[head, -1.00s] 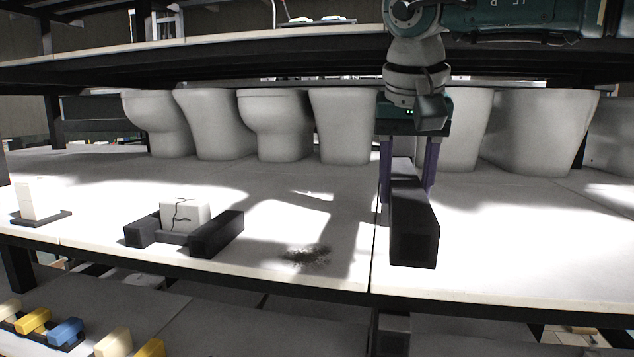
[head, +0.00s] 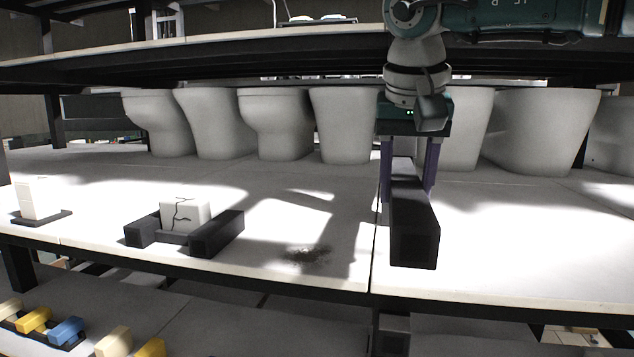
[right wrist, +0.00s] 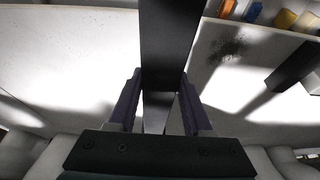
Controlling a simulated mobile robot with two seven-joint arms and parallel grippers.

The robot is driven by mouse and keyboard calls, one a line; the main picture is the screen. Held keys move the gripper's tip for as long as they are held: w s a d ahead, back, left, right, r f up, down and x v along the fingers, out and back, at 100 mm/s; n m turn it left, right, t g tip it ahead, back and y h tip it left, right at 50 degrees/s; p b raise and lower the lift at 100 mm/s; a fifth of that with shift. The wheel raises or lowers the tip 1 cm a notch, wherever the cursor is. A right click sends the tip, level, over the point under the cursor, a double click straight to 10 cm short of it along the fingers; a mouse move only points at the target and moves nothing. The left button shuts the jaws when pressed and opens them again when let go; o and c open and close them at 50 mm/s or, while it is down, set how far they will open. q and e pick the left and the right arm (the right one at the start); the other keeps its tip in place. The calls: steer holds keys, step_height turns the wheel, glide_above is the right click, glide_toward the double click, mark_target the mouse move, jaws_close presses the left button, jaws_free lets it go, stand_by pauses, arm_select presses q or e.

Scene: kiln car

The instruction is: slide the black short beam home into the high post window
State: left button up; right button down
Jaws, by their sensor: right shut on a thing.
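The black short beam (head: 413,228) is held in my right gripper (head: 408,185) above the white shelf deck, its near end facing the camera. In the right wrist view the beam (right wrist: 170,45) runs up and away between the purple fingers of the gripper (right wrist: 160,100), which are shut on it. A dark post (head: 392,330) shows below the shelf edge, under the beam's near end. I cannot make out the window in the post. My left gripper is not in view.
A cracked white block (head: 184,214) sits in a black cradle (head: 217,234) to the left. Several white ceramic pieces (head: 344,125) stand behind the gripper. An upper shelf (head: 250,60) is close overhead. Coloured blocks (head: 66,330) lie below left. The deck right of the beam is clear.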

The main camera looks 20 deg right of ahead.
mark_target(409, 190)
steer(key=shift+a+r, duration=0.1)
steer(key=shift+s+a+b, duration=0.25)
steer(key=shift+s+a, duration=0.1)
steer(key=shift+s, duration=0.25)
steer(key=shift+s+a+b, duration=0.2)
steer(key=shift+s+a, duration=0.1)
steer(key=shift+s, duration=0.25)
steer(key=shift+s+a+b, duration=0.2)
steer(key=shift+s+a, duration=0.15)
steer(key=shift+s, duration=0.2)
steer(key=shift+s+a+b, duration=0.15)
steer(key=shift+s+a, duration=0.15)
steer(key=shift+s, duration=0.2)
steer(key=shift+w+d, duration=0.1)
steer(key=shift+w+d, duration=0.15)
steer(key=shift+w, duration=0.05)
stand_by(0.5)
steer(key=shift+w+d+r, duration=0.1)
